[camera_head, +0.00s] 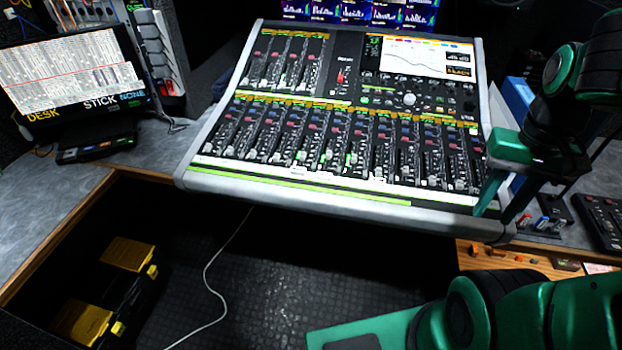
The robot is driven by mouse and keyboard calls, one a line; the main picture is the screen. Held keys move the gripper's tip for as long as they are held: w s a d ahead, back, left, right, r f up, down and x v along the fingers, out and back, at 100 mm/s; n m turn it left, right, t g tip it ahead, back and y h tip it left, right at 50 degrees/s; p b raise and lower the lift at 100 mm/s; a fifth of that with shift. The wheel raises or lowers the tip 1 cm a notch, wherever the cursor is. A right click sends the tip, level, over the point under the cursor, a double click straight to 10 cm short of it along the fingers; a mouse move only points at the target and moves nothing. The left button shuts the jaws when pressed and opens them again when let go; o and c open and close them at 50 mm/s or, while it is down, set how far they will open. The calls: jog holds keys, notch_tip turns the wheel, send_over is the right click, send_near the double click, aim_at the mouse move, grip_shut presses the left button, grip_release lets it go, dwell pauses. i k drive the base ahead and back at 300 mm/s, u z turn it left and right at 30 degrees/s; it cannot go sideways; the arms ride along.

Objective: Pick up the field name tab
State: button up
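I cannot pick out the field name tab with certainty in this view. Large words, yellow "DESK" (43,115), white "STICK" (101,103) and blue "NONE" (132,97), show along the bottom edge of the monitor (70,70) at the left. My gripper (494,214) points down at the right front corner of the mixing console (340,198). A green finger and a darker finger stand apart, with the console's edge visible between them. It looks open and empty. Whether it touches the console cannot be told.
A dark control box (603,218) and small colored items (545,225) lie right of the console. A wooden surface (500,257) is below them. A black case with yellow parts (128,254) and a white cable (208,285) are on the dark floor.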

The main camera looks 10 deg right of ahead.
aim_at(320, 175)
jog(key=u, duration=1.9)
jog(key=k, duration=2)
jog(key=z, duration=0.9)
jog(key=i, duration=1)
jog(key=u, duration=0.05)
